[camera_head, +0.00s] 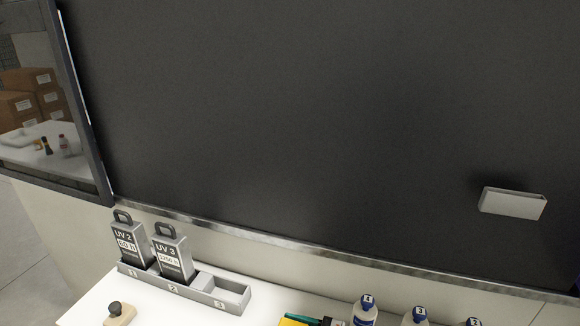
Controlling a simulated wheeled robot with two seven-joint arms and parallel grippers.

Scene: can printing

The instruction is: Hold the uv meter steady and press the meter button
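No item that I can be sure is the uv meter shows. Two grey units with handles on top, labelled UV 2 (131,242) and UV 3 (173,256), stand upright in a grey rack (205,298) at the lower left. Their lower ends are hidden in the rack. The rack's right slot is empty. A tan block with a dark round knob (118,313) lies on the white table near the bottom edge; I cannot tell whether it is a button. Neither of my grippers is in view.
A large dark panel (320,130) with a metal lower edge fills the background. A pale box (513,203) is on it at the right. Several blue-capped bottles (365,312) and yellow-green items (294,320) line the bottom edge. The white table (85,308) is bare around the tan block.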

